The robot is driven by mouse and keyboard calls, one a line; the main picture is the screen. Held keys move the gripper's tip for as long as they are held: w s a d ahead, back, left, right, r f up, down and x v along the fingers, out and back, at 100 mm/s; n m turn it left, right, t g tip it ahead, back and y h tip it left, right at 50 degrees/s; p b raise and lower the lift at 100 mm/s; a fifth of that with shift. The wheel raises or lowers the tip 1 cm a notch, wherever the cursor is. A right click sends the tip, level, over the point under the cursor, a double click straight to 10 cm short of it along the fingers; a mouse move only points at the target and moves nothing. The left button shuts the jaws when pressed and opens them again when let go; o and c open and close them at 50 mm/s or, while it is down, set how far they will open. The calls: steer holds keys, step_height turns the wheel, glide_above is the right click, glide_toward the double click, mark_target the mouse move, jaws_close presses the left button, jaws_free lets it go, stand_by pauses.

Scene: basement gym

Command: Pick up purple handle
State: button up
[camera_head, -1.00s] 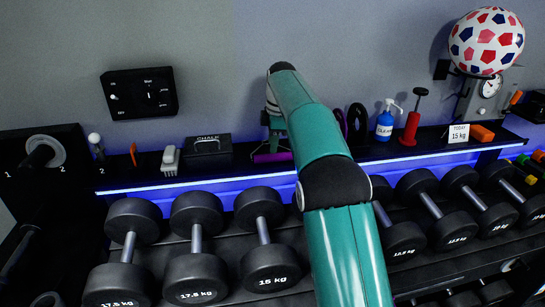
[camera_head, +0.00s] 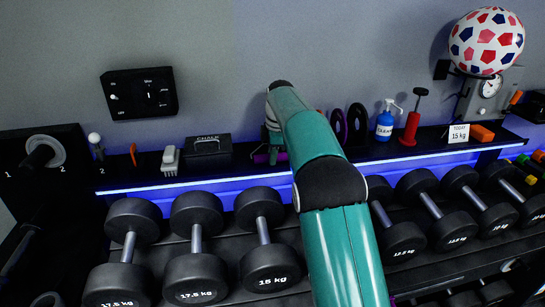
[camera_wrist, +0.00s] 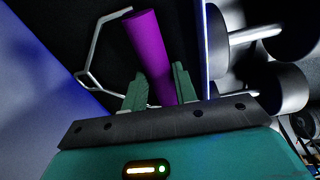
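The purple handle (camera_wrist: 148,45) is a purple cylinder with a bent metal frame (camera_wrist: 92,52) on its left side in the wrist view. It lies on the dark wall shelf, and in the head view only a part of it (camera_head: 262,158) shows beside my gripper. My gripper (camera_wrist: 160,72) is at the handle, with its two green fingers on either side of the grip's near part. In the head view my gripper (camera_head: 273,156) is down at the shelf, partly behind my arm. I cannot tell whether the fingers press on the grip.
On the shelf, a chalk box (camera_head: 208,146) and a brush (camera_head: 170,160) stand left of the handle. Black rings (camera_head: 357,124), a blue bottle (camera_head: 385,124) and a red tool (camera_head: 411,125) stand to the right. Dumbbells (camera_head: 265,240) fill the rack below.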

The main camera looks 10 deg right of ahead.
jaws_close()
steer(key=shift+r, duration=0.6)
step_height(320, 180, up, 2)
steer(key=s+d+r, duration=0.9)
steer(key=d+r, duration=0.1)
steer(key=shift+s+d, duration=0.15)
steer(key=shift+s, duration=0.1)
